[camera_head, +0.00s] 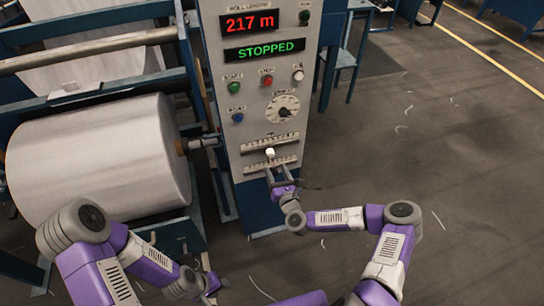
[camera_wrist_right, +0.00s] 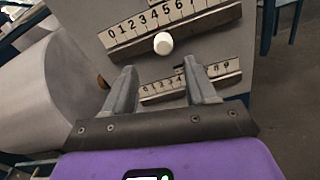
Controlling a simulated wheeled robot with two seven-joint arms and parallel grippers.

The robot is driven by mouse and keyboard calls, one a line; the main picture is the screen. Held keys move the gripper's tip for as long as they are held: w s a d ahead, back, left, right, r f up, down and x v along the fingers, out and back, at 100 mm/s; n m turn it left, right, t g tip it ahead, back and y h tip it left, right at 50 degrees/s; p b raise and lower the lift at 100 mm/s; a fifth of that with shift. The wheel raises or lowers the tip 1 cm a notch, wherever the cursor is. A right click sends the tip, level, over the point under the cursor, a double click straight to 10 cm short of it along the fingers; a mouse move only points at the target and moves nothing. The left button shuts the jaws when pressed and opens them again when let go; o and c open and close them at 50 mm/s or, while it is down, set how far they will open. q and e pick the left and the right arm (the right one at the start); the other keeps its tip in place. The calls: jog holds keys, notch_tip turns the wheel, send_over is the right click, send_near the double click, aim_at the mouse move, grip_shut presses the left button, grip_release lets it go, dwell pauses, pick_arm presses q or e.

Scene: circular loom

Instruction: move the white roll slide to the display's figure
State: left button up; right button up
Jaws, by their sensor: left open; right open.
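The white roll slide knob (camera_head: 270,152) sits at the upper numbered scale (camera_head: 268,143) on the grey control panel. In the right wrist view the knob (camera_wrist_right: 163,43) is at that scale's lower edge, roughly under the 3 to 4 marks. The red display (camera_head: 250,23) seems to read 217 m; I cannot tell whether there is a decimal point. My right gripper (camera_head: 280,174) is open just below the knob; its fingers (camera_wrist_right: 160,78) straddle it from below without touching. My left gripper (camera_head: 208,283) is open and empty, low and left, away from the panel.
A second scale (camera_head: 270,166) lies below the first, partly behind my right fingers. Above are several buttons, a dial (camera_head: 283,109) and a green STOPPED display (camera_head: 265,50).

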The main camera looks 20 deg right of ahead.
aim_at(272, 156)
jog(key=shift+m, duration=0.3)
jog(key=w, duration=0.4)
jog(key=w+b, duration=0.1)
jog(key=w, duration=0.2)
jog(key=shift+w+d+r, duration=0.15)
jog(key=shift+w, duration=0.2)
grip_shut()
dwell(0.8)
